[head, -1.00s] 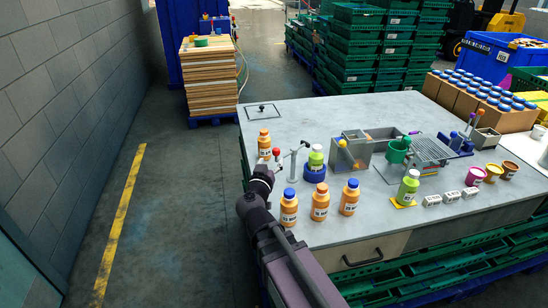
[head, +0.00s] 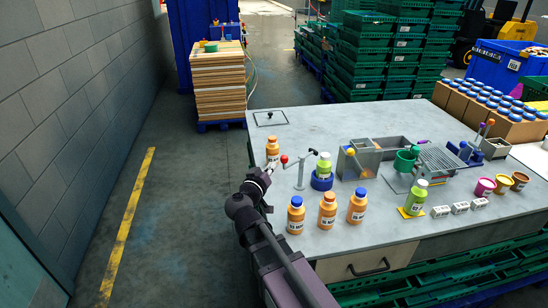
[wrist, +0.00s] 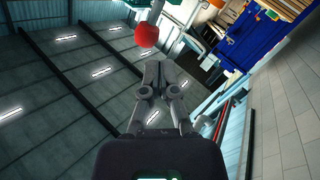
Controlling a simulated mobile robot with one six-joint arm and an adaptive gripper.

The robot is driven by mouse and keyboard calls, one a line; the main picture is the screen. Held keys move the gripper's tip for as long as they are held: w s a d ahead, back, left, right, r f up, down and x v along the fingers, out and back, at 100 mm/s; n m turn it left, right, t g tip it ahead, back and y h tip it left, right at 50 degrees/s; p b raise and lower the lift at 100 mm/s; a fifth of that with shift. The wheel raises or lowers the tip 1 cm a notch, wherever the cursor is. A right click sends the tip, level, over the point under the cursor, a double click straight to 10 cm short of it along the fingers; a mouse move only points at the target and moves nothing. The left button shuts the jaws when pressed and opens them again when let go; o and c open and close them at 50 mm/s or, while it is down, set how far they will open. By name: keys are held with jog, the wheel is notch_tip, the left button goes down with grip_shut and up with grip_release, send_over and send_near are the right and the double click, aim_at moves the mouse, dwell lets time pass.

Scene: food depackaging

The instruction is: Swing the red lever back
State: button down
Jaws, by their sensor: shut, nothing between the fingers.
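The red lever is a rod with a red ball knob (head: 284,159) at its left end, borne on a grey metal post (head: 300,175) near the table's left side. My gripper (head: 274,165) is just left of and below the knob, with its fingers shut and empty. In the wrist view the red knob (wrist: 146,35) is just beyond my gripper's fingertips (wrist: 160,66), slightly to the left. A small gap shows between them there. Part of the lever's rod is out of the wrist view.
An orange bottle (head: 272,149) stands just behind my gripper. Several orange bottles (head: 327,210) line the front. The table's back left (head: 320,125) is mostly clear.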

jog(key=w+a+r+n+g+h+p, duration=0.1)
jog(key=a+n+g+h, duration=0.4)
jog(key=a, duration=0.5)
jog(key=shift+w+a+r+h+p, duration=0.2)
jog(key=shift+w+h+p, duration=0.25)
jog(key=shift+h, duration=0.35)
jog(key=shift+w+d, duration=0.1)
jog(key=shift+d, duration=0.1)
jog(key=w+d+f+b, duration=0.1)
jog(key=w+d, duration=0.2)
jog(key=d, duration=0.7)
jog(key=shift+w+d, duration=0.25)
jog(key=shift+d, duration=0.05)
jog(key=shift+s+a+f, duration=0.1)
jog(key=shift+s+a, duration=0.05)
jog(key=shift+s, duration=0.05)
